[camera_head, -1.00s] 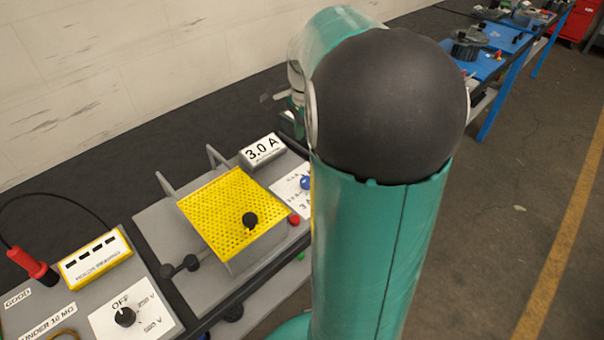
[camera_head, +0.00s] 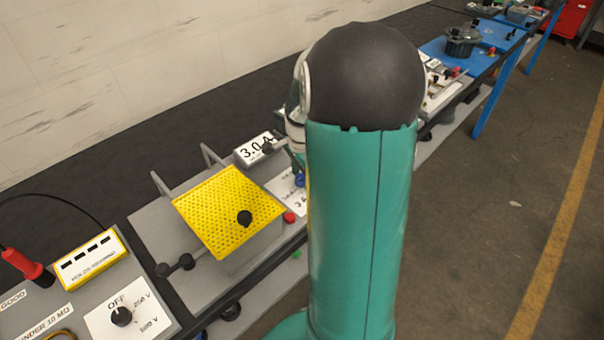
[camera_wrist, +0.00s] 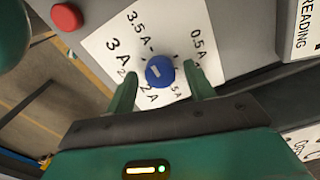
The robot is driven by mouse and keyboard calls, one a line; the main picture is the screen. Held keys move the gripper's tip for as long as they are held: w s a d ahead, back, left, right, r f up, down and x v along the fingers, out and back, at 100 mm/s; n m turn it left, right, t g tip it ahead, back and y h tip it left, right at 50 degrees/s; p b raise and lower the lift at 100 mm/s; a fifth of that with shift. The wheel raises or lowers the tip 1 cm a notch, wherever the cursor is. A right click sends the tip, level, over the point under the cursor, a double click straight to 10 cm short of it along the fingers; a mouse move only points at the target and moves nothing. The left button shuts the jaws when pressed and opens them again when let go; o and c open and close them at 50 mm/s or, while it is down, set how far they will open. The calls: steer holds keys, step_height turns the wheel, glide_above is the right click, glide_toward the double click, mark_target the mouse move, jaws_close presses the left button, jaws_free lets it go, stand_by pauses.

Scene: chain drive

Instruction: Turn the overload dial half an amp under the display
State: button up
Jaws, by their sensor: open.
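The overload dial is a blue knob (camera_wrist: 160,71) with a white pointer mark on a white scale card (camera_wrist: 125,40). The card carries amp labels, among them 0.5 A, 2 A, 3 A and 3.5 A. In the wrist view my gripper (camera_wrist: 160,82) is open, its two green fingers on either side of the blue knob. I cannot tell whether they touch it. The display (camera_head: 254,150) reads 3.0 A in the head view, its right end partly covered by my gripper. The blue knob also shows there (camera_head: 300,180), partly hidden by my arm.
A red button (camera_wrist: 67,17) sits beside the card. A yellow perforated guard (camera_head: 225,212) with a black knob stands left of the card. A meter panel with an OFF dial (camera_head: 121,316) and a yellow-framed box (camera_head: 90,260) lie at lower left. My arm covers the bench's right part.

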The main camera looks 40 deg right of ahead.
steer(key=c, duration=1)
steer(key=shift+o, duration=0.2)
steer(key=shift+n, duration=0.3)
steer(key=n, duration=0.3)
steer(key=shift+w, duration=0.1)
steer(key=n, duration=0.5)
steer(key=shift+n, duration=0.4)
steer(key=n, duration=0.4)
steer(key=shift+n, duration=2.1)
